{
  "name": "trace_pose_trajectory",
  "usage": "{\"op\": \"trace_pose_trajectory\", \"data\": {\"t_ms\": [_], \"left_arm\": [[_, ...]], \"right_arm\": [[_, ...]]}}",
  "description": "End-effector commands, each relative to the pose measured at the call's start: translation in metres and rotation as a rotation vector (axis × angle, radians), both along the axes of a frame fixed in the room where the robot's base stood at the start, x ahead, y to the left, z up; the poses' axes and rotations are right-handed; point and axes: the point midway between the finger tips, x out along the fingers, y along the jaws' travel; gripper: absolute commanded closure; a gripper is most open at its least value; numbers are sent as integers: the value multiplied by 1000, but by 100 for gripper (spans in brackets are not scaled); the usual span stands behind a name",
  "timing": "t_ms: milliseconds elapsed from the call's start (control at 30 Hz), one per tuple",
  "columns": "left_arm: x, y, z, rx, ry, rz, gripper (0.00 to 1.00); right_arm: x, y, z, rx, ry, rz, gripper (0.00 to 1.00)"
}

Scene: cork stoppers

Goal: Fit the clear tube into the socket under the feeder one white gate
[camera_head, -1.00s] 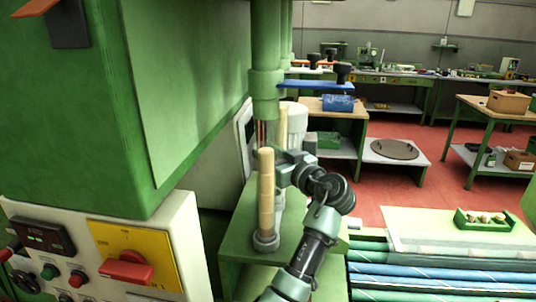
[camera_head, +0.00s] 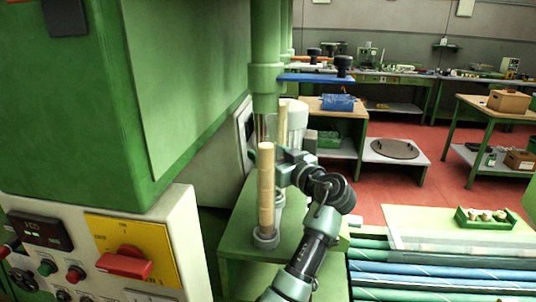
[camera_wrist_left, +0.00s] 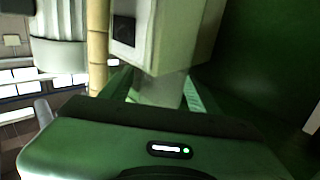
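In the head view a tall stack of pale cork (camera_head: 265,190) stands upright in a round grey base cup (camera_head: 265,237), under the green feeder column (camera_head: 265,85). A glassy clear section of tube (camera_head: 266,127) shows between the cork top and the column's lower end; its wall around the corks is hard to make out, and I cannot tell whether its top is seated. My left gripper (camera_head: 284,170) reaches from the right to the stack, its fingertips partly hidden behind it. I cannot tell whether it grips. No white gate is distinguishable. My right gripper is not in view.
A blue gate lever (camera_head: 315,78) sticks out right of the column. The green machine cabinet (camera_head: 85,110) and control panel (camera_head: 125,235) close off the left. A white motor-like cylinder (camera_head: 297,118) stands behind. Blue and green rollers (camera_head: 440,270) lie at right.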

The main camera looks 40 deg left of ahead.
Motion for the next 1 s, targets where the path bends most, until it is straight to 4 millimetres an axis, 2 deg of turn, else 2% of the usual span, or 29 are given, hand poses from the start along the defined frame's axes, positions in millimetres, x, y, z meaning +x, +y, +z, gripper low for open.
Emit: {"op": "trace_pose_trajectory", "data": {"t_ms": [267,700,1000], "left_arm": [[-1,-4,-2,-1,0,-2,38],[-16,-68,-2,-1,-2,-1,38],[-19,-76,0,0,0,0,38]], "right_arm": [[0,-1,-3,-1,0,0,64],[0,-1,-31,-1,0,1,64],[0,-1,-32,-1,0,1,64]]}}
